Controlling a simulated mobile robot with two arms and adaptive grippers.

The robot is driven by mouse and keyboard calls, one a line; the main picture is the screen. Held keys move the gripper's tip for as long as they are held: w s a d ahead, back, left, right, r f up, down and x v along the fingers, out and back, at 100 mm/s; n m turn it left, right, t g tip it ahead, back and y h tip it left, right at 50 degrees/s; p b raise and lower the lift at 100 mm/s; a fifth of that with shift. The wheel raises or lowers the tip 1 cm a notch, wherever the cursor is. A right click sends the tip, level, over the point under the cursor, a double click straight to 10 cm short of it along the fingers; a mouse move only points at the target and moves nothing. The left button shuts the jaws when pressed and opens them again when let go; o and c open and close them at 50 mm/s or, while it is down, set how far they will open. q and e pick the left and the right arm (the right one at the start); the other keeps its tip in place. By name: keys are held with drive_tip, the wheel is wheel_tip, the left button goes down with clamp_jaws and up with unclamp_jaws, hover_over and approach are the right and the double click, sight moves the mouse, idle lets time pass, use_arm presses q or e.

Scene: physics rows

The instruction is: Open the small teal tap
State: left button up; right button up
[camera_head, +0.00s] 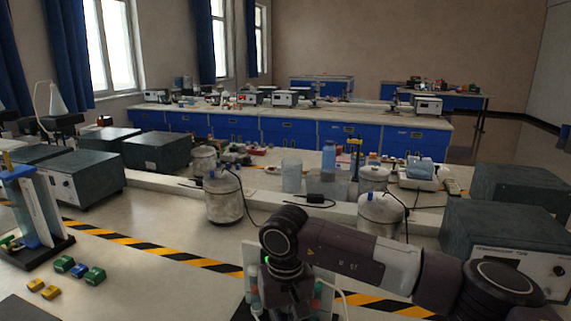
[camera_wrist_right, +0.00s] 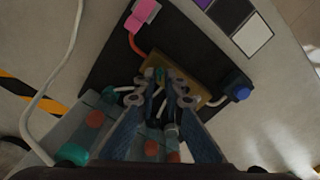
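My right gripper (camera_wrist_right: 160,80) points down over a brass-coloured plate (camera_wrist_right: 203,88) on a dark board (camera_wrist_right: 112,62). Its fingertips are close together, with a narrow gap between them. A small greenish part (camera_wrist_right: 150,73), possibly the teal tap, shows at the fingertips; contact is unclear. A pink handle (camera_wrist_right: 143,13) stands above the plate in the right wrist view, and a blue knob (camera_wrist_right: 240,89) lies to its right. In the head view my right wrist hides the gripper and fixture. My left gripper is out of view.
A pale cable (camera_wrist_right: 57,80) curves along the left of the wrist view. In the head view, a metal canister (camera_head: 223,199) and a grey instrument (camera_head: 500,245) flank my right arm. Coloured blocks (camera_head: 78,270) lie at the front left.

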clamp_jaws()
drive_tip(key=shift+f+n+b, duration=0.1)
drive_tip(key=shift+n+b, duration=0.2)
drive_tip(key=shift+b, duration=0.1)
drive_tip(key=shift+n+b, duration=0.8)
drive_tip(key=shift+n, duration=0.3)
drive_tip(key=shift+d+n, duration=0.1)
drive_tip(key=shift+n, duration=0.7)
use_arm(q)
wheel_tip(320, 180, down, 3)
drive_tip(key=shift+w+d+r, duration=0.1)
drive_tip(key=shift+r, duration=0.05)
use_arm(e)
unclamp_jaws()
